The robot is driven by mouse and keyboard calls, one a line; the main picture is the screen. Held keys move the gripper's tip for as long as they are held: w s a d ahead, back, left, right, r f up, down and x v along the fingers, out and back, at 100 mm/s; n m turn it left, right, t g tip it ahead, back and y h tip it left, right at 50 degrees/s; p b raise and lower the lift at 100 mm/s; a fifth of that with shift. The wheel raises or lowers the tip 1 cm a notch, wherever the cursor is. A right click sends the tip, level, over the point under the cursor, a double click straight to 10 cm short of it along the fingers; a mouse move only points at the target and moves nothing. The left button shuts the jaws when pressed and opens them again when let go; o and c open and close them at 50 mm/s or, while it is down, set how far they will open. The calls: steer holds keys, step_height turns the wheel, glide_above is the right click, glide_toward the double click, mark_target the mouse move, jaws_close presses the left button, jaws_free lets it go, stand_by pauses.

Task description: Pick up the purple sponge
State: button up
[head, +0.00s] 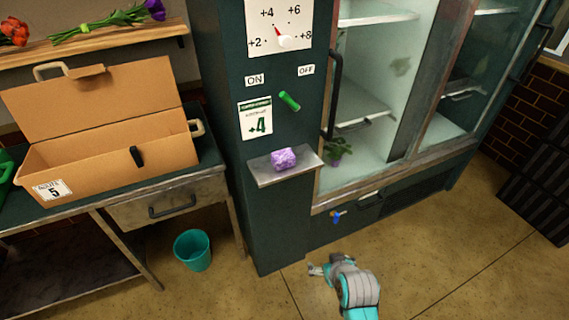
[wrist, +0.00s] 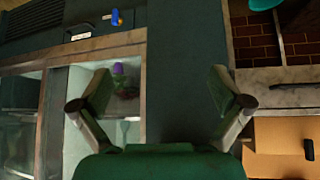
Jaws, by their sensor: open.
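The purple sponge (head: 284,159) sits on a small metal shelf (head: 262,180) fixed to the front of the dark green cabinet column, in the head view. My gripper (head: 318,270) is below it and a little to the right, over the floor, apart from the sponge. In the wrist view my gripper (wrist: 160,88) has its two fingers spread wide with nothing between them. I cannot make out the sponge in the wrist view.
A potted plant (head: 338,150) stands inside the glass-fronted fridge, right of the shelf. A green handle (head: 289,101) juts out above the sponge. A workbench with a cardboard box (head: 110,150) is at left, with a teal bin (head: 192,250) below. Floor in front is clear.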

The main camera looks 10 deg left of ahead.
mark_target(283, 154)
steer(key=w+a+r+n+g, duration=0.1)
steer(key=w+a+r+g, duration=0.1)
steer(key=w+a+r, duration=0.6)
steer(key=w+a+r+n+g, duration=0.2)
steer(key=w+a+r, duration=0.15)
steer(key=r, duration=0.85)
steer(key=w+a, duration=0.2)
steer(key=w, duration=0.1)
steer(key=w+a, duration=0.2)
steer(key=w, duration=0.2)
steer(key=w+a, duration=0.1)
steer(key=w, duration=0.2)
steer(key=shift+w+a+r, duration=0.2)
steer(key=shift+w+a, duration=0.1)
steer(key=shift+a, duration=0.1)
steer(key=shift+w+f, duration=0.15)
steer(key=shift+f, duration=0.45)
steer(key=c, duration=1.1)
